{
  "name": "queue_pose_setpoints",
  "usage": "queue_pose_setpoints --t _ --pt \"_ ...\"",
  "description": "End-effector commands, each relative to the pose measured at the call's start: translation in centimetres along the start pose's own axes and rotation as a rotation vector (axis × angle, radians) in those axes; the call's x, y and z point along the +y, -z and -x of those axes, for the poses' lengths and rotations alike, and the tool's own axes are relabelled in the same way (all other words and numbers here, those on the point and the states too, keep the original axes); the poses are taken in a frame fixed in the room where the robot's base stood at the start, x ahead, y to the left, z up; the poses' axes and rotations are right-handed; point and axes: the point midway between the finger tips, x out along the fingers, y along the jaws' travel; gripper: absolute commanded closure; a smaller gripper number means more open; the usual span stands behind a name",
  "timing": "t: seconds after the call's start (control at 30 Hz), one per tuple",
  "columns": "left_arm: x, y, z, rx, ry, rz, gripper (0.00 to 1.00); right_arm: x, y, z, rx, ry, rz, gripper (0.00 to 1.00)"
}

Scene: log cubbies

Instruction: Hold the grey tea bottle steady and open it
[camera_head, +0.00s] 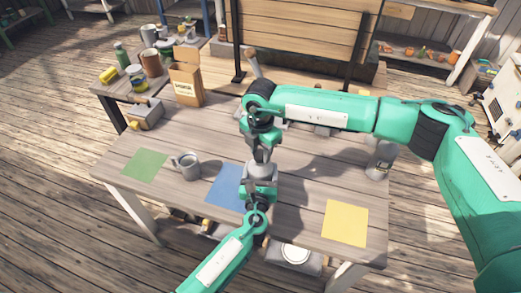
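My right gripper (262,149) hangs from the arm that crosses the table from the right and points down near the blue mat (222,185). My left gripper (258,170) comes up from the bottom edge and meets it there. The two grippers overlap in this view, and their fingers are too small and crowded to tell open from shut. I cannot make out the grey tea bottle clearly between them. A grey bottle-like container (379,162) stands upright at the table's right side, partly behind my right arm; I cannot tell whether it is the tea bottle.
A grey mug (188,166) stands between the green mat (146,164) and the blue mat. A yellow mat (346,222) lies at the right front. A cardboard box (186,84), a grey caddy (146,114) and several jars stand at the back left.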

Motion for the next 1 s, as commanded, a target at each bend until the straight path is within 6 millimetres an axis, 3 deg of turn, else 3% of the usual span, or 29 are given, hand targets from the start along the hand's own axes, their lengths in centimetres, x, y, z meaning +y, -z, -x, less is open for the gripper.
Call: queue_pose_setpoints --t 0.3,0.43,1.0 --pt "0.01 0.04 0.01 0.001 0.000 0.000 0.93 -0.01 -0.03 0.01 0.000 0.000 0.006 0.95" --pt "0.02 0.04 0.01 0.001 0.000 0.000 0.93 0.00 -0.04 0.03 -0.001 0.000 0.093 0.95" --pt "0.02 0.04 0.01 0.001 0.000 0.000 0.93 0.03 -0.08 0.09 -0.002 0.001 0.985 0.95"
